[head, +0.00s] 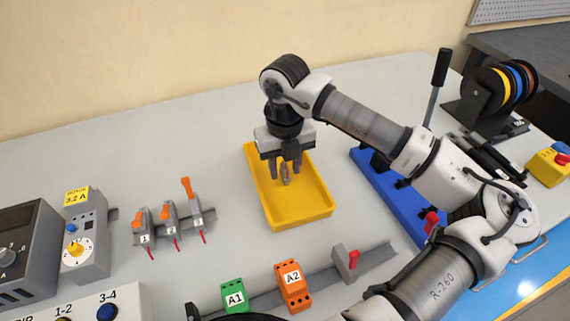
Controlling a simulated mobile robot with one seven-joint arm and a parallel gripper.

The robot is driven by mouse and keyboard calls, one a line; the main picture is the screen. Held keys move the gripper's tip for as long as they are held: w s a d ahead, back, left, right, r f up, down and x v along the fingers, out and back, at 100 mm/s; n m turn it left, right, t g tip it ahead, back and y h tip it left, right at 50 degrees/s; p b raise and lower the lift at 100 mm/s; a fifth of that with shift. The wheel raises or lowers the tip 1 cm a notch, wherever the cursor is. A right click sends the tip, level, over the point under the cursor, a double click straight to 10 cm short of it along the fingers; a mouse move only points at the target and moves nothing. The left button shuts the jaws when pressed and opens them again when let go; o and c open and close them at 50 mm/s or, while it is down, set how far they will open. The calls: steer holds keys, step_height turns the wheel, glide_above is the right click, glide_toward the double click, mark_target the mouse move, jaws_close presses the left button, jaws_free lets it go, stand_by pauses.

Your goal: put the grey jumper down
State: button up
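My gripper (286,170) points down over the yellow tray (312,213), towards its middle. Its two dark fingers stand apart. A small greyish piece with a reddish tint, probably the grey jumper (285,174), shows between the fingers. Narrow gaps seem to show on both sides of it. It looks upright, in or just above the tray; I cannot tell whether it touches the tray floor. No other piece shows in the visible part of the tray.
Left of the tray stand three grey holders with orange levers (169,221). In front, a rail carries a green A1 block (235,298), an orange A2 block (292,284) and a grey block with a red part (346,262). A blue fixture (387,196) stands right.

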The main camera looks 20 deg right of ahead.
mark_target(285, 166)
step_height(285, 166, up, 12)
steer(key=shift+r, duration=0.2)
stand_by(0.5)
